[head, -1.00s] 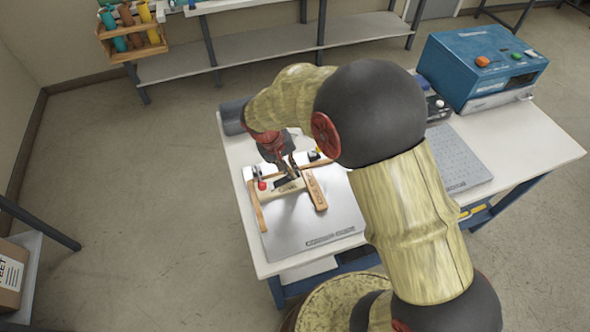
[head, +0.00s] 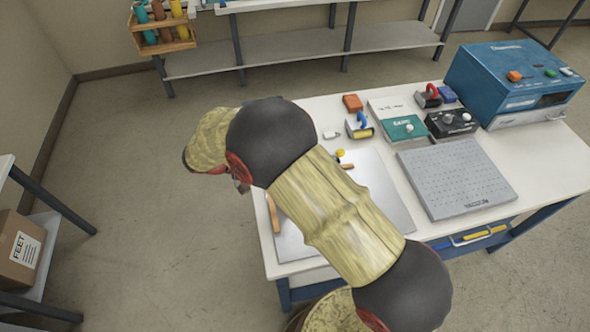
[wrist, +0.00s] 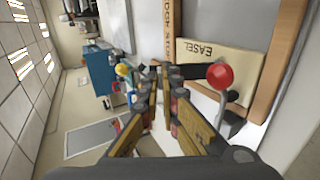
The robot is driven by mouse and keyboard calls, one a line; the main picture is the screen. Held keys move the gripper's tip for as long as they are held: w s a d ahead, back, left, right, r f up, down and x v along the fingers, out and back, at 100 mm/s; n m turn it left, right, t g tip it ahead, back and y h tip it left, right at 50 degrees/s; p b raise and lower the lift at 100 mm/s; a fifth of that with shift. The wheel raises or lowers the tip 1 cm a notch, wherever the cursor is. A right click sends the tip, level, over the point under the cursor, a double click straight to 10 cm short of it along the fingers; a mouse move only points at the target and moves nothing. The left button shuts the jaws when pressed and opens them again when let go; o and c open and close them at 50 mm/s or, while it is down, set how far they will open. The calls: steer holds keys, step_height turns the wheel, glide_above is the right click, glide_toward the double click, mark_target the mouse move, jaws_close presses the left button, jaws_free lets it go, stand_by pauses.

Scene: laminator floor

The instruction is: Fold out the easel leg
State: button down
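The easel piece, a pale wooden board marked EASEL (wrist: 208,55), shows in the wrist view within a brown wooden frame (wrist: 270,45). A wooden strip with dark lettering (wrist: 167,30) stands beside it. A red ball knob (wrist: 219,76) on a bent metal rod is just right of my gripper (wrist: 161,72). The fingers come together near the tips, with nothing seen between them, and the knob is outside them. In the head view my arm hides the easel board; only a left wooden bar (head: 274,214) and a short right piece (head: 346,167) of the frame show.
A yellow knob (head: 340,152) sits by the frame on the metal plate (head: 292,247). To the right are a perforated grey plate (head: 455,175), a black control box (head: 451,122) and a blue laminator (head: 512,80).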

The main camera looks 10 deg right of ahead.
steer(key=shift+a+f, duration=0.15)
steer(key=shift+a, duration=0.25)
steer(key=shift+s+f, duration=0.1)
steer(key=c, duration=2.1)
jaws_free()
steer(key=shift+o, duration=0.3)
steer(key=shift+a, duration=0.1)
steer(key=shift+a+r, duration=0.2)
steer(key=shift+r, duration=0.1)
steer(key=v, duration=1.1)
steer(key=shift+a+r, duration=0.1)
steer(key=shift+a, duration=0.05)
